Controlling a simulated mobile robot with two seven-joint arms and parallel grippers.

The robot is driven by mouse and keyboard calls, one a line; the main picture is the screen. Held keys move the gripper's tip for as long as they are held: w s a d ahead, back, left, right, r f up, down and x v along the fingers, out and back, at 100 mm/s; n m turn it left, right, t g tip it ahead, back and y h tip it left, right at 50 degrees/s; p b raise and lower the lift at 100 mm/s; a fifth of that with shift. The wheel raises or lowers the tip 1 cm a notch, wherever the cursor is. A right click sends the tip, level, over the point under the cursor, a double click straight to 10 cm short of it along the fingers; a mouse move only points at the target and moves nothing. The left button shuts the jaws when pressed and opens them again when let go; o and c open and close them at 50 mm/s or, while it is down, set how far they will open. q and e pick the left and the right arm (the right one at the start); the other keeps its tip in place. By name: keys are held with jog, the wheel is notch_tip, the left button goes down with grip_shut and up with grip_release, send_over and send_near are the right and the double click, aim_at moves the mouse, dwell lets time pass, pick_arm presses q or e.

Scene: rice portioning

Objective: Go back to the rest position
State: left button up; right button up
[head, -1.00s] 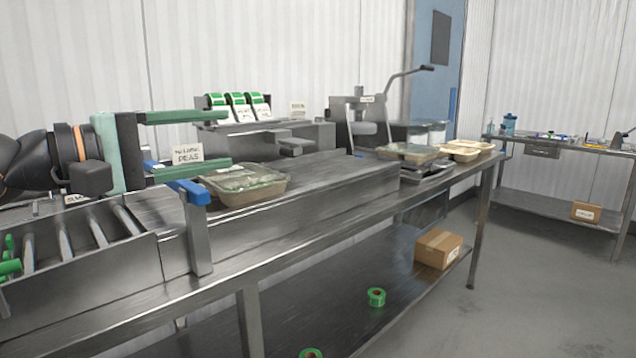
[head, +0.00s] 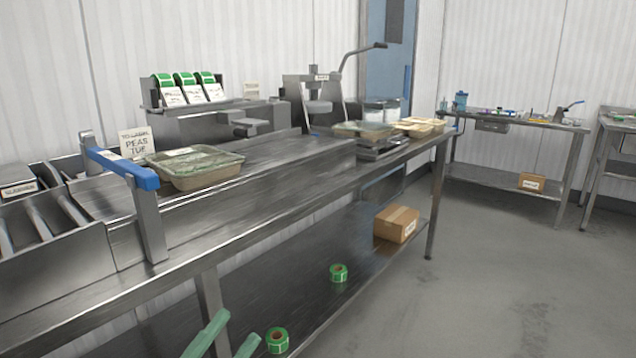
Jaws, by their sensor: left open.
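My left gripper (head: 236,326) shows only as two pale green fingers at the bottom edge. They are apart with nothing between them, in front of the table's lower part. The rest of that arm is out of view. My right gripper is not in view.
The floor (head: 500,270) at right is open.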

pick_arm(q)
jog(key=s+a+f+n+g+y, duration=0.1)
jog(key=s+f+n+y, duration=0.15)
jog(key=f+n, duration=0.2)
jog(key=s+a+f+n+y+p, duration=0.1)
jog(key=f+n+y, duration=0.25)
jog(key=n, duration=0.25)
jog(key=s+a+f+n+g+y, duration=0.1)
jog(key=f+n+y, duration=0.1)
jog(key=f+n, duration=0.3)
jog(key=s+a+f+n+g+y+p, duration=0.1)
jog(key=s+g+p, duration=0.3)
jog(key=p, duration=0.7)
jog(key=s+a+f+n+g+y+p, duration=0.1)
jog(key=s+p, duration=0.4)
jog(key=p, duration=0.5)
notch_tip(320, 180, down, 2)
jog(key=n+g+y, duration=0.1)
jog(key=g, duration=0.1)
jog(key=shift+s+a+f+g+p, duration=0.15)
jog(key=shift+s+f+g+p, duration=0.1)
jog(key=shift+g+p, duration=0.15)
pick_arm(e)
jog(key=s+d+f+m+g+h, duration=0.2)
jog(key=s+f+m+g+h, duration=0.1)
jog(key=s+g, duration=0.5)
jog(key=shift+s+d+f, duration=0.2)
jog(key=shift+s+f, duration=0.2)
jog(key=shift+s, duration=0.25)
